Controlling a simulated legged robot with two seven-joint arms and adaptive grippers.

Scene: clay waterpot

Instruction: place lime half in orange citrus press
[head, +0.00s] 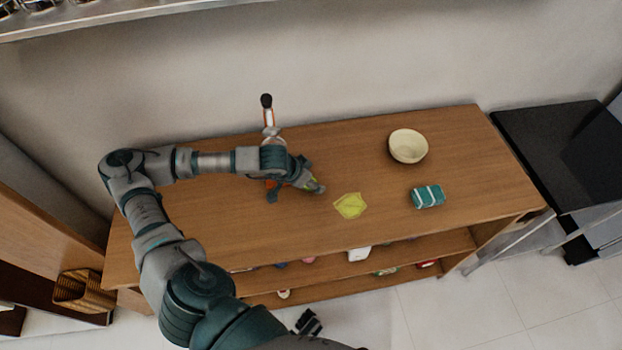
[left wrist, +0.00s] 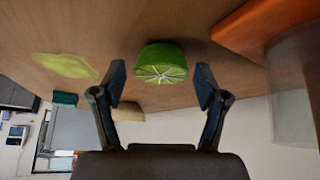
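The lime half (left wrist: 161,65) is bright green with its cut face showing in the left wrist view. It appears to rest on the wooden tabletop, between the spread fingers of my left gripper (left wrist: 160,82), with gaps on both sides. In the head view my left gripper (head: 297,191) is low over the table and hides most of the lime. The orange citrus press (left wrist: 245,30) is at the upper right of the left wrist view. In the head view its dark-tipped upright handle (head: 267,112) shows behind my arm. My right gripper (head: 308,322) is small at the bottom of the head view.
A yellow cloth-like piece (head: 350,206) lies flat right of my left gripper. A cream bowl (head: 408,146) and a teal striped packet (head: 427,196) are farther right on the wooden table (head: 460,140). Shelves below hold several small items. The tabletop between them is clear.

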